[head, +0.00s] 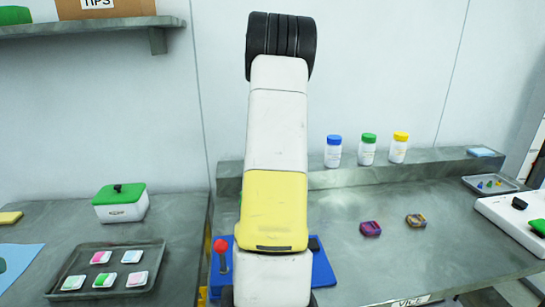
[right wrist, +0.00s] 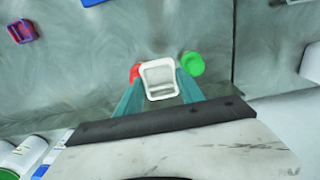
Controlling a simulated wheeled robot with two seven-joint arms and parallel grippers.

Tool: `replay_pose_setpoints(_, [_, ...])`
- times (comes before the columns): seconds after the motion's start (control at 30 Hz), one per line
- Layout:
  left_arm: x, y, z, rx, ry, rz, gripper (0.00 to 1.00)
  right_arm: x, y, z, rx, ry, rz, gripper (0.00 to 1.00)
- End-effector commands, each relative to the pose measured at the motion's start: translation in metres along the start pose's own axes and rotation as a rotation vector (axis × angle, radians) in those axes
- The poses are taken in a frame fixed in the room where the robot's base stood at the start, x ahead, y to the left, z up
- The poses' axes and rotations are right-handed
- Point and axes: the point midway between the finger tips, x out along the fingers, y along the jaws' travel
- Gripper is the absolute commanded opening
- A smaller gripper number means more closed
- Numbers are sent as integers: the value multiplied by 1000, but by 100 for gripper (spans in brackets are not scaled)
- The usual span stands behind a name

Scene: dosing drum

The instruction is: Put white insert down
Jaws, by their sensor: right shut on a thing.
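The white insert (right wrist: 160,82) is a small white square frame with a greyish middle, in the right wrist view. It sits between the teal fingers of my right gripper (right wrist: 160,90), which is shut on it. The grey bench shows behind it; how high it is held I cannot tell. A red round thing (right wrist: 135,72) is just left of the insert and a green round thing (right wrist: 192,64) just right, both partly behind the fingers. In the head view my arm covers the middle, and the right gripper and insert are hidden. My left gripper is in neither view.
A dark tray (head: 62,268) holds several small white squares with coloured patches, beside a green-lidded box (head: 120,205). A blue base (head: 323,270) with a red-knobbed lever (head: 220,246) is partly behind my arm. Capped bottles (head: 368,150) stand on the rear ledge. Bench right of centre is mostly clear.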

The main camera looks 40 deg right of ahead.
Motion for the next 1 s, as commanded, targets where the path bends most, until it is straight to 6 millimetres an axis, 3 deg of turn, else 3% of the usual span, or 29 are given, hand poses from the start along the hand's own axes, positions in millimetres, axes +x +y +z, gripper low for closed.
replay_pose_setpoints(0.3, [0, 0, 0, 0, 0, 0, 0, 9, 3, -72, 1, 1, 1, 6])
replay_pose_setpoints(0.6, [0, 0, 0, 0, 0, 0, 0, 15, 6, -127, 0, 0, 0, 6])
replay_pose_setpoints(0.8, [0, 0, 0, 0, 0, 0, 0, 16, 7, -148, 0, 0, 0, 6])
replay_pose_setpoints(1.0, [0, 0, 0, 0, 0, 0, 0, 17, 7, -154, 0, -1, 0, 6])
